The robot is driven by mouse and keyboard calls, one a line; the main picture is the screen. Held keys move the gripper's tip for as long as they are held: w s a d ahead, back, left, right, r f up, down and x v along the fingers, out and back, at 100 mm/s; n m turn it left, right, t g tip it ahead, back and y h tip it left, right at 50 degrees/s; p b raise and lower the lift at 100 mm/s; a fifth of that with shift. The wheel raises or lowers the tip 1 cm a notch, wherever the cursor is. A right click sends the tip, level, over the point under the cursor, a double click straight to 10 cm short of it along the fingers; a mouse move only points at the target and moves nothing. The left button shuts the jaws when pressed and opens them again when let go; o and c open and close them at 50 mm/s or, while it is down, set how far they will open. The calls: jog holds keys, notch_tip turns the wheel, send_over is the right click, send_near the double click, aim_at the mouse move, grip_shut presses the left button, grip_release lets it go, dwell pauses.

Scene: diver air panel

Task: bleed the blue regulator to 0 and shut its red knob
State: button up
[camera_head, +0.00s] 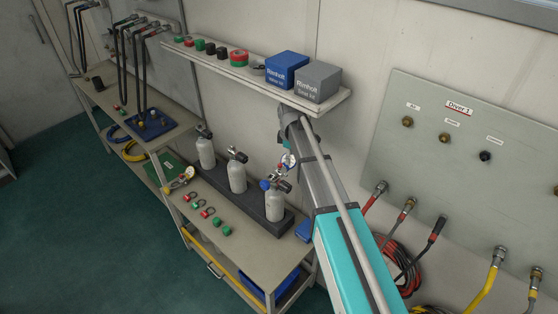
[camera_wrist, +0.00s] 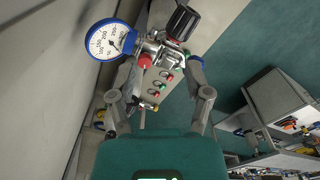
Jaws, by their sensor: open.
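The blue regulator shows in the wrist view as a metal body (camera_wrist: 163,48) with a blue-rimmed gauge (camera_wrist: 110,40) at upper left. The gauge needle is too small to read surely. Its red knob (camera_wrist: 146,61) lies low on the body, near the left finger. A black knob (camera_wrist: 183,20) is at the top. My gripper (camera_wrist: 163,72) is open, with its fingers on either side below the regulator; contact cannot be told.
Two more grey cylinders (camera_head: 237,176) stand left in the same dark rack. Coloured rings and green fittings lie on the bench (camera_head: 240,246) in front. A shelf (camera_head: 218,65) with blue and grey boxes hangs above. The Diver 1 panel (camera_head: 455,150) and hoses are at right.

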aim_at(280, 164)
jog(key=w+a+n, duration=0.2)
jog(key=w+a, duration=0.1)
jog(key=shift+a+r, duration=0.3)
jog(key=shift+r, duration=0.05)
jog(key=shift+f, duration=0.2)
notch_tip(280, 164, down, 7)
jog(key=b, duration=0.7)
jog(key=shift+f, duration=0.1)
jog(key=shift+c, duration=0.3)
